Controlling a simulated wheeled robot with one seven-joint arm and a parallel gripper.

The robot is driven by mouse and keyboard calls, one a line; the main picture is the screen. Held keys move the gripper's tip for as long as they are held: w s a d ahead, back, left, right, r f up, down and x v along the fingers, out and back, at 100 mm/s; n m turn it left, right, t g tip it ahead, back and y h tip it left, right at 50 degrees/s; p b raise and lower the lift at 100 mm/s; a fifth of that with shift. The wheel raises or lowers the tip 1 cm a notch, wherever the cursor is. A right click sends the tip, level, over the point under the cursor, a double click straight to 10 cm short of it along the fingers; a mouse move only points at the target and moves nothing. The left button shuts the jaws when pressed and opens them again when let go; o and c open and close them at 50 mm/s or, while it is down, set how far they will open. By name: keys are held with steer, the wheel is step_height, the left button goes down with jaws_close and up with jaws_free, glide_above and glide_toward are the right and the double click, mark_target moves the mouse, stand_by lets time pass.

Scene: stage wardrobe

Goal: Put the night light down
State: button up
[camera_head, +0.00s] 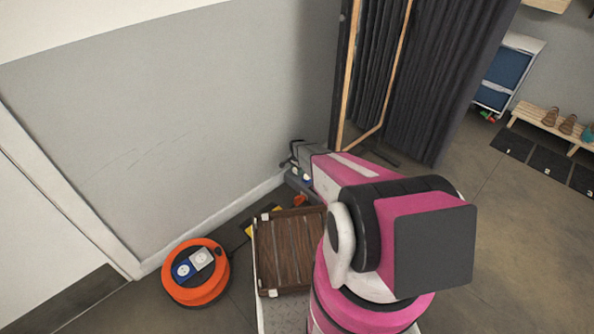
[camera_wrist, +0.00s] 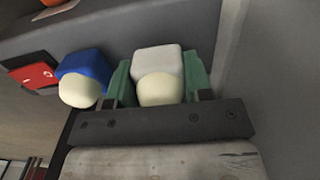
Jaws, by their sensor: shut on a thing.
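The night light (camera_wrist: 158,64) is a white block with a cream dome, seen in the wrist view. My gripper (camera_wrist: 160,80) has its two green fingers shut on either side of it. A second, similar light with a blue body (camera_wrist: 84,68) and cream dome is just left of my gripper. In the head view my gripper (camera_head: 298,155) is low by the wall, largely hidden by my pink arm. I cannot tell whether the held light touches the surface behind it.
A red item (camera_wrist: 35,75) is left of the blue light. An orange cable reel (camera_head: 194,292) with blue and white square pieces is on the floor at left. A slatted wooden crate (camera_head: 285,245) is near my arm.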

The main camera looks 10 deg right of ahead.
steer(key=shift+f, duration=0.6)
steer(key=o, duration=1.2)
step_height(320, 180, up, 13)
steer(key=shift+r, duration=0.1)
steer(key=s+r+n, duration=0.3)
steer(key=s+r, duration=0.8)
steer(key=s+r+n, duration=0.4)
steer(key=s+r, duration=0.7)
steer(key=s, duration=0.1)
steer(key=s+r+n, duration=0.4)
steer(key=s+r, duration=0.7)
steer(key=s, duration=0.1)
steer(key=shift+s, duration=0.15)
